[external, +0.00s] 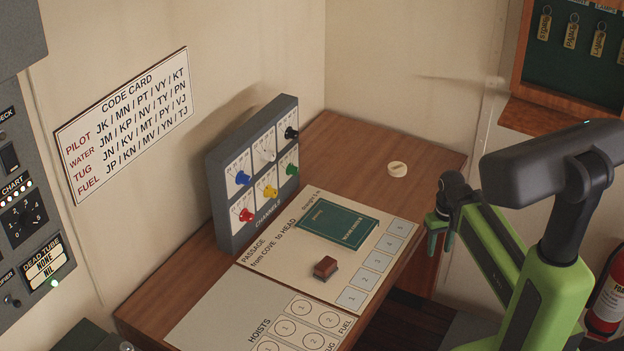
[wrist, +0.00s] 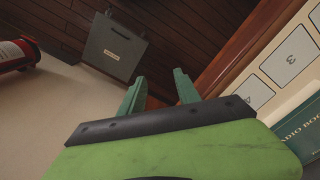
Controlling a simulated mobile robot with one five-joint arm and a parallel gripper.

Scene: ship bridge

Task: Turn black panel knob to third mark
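The grey channels panel (external: 240,185) stands upright on the wooden desk against the wall. The black panel knob (external: 291,133) is at its top right, above the green knob (external: 291,169). The mark it points to is too small to tell. My gripper (external: 440,238) hangs at the right of the desk, well apart from the panel. In the wrist view my gripper's two green fingers (wrist: 158,92) stand apart with nothing between them. The panel does not show in the wrist view.
A green book (external: 338,222) and a red-brown block (external: 325,267) lie on the passage sheet (external: 290,265). A fire extinguisher (external: 607,295) stands at the far right. The desk's back middle (external: 350,150) is clear.

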